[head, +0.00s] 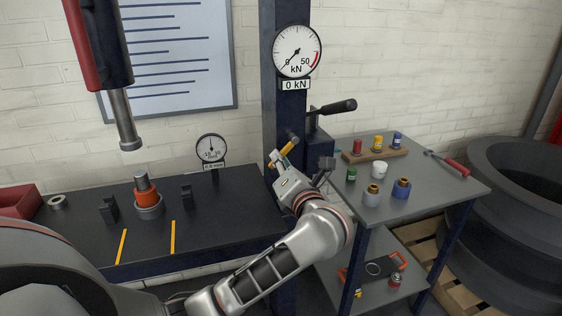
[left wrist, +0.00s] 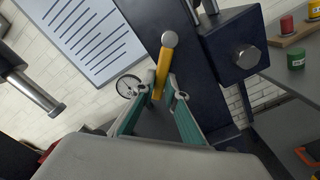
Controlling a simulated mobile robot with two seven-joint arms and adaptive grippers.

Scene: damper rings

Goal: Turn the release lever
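The release lever is a yellow bar (head: 289,146) on the dark blue press column, below the force gauge. A round grey pivot sits at its upper end. In the left wrist view the yellow lever (left wrist: 160,80) slants down between my fingertips. My left gripper (head: 280,157) reaches it from below right, and its teal fingers also show in the left wrist view (left wrist: 162,84). My right gripper is not in view.
A black-handled pump lever (head: 338,107) sticks out right of the column. The gauge (head: 297,51) reads 0 kN. A press ram (head: 124,120) hangs over an orange damper part (head: 146,195) on the bench. A grey cart (head: 440,190) with small pots stands right, beside tyres (head: 520,210).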

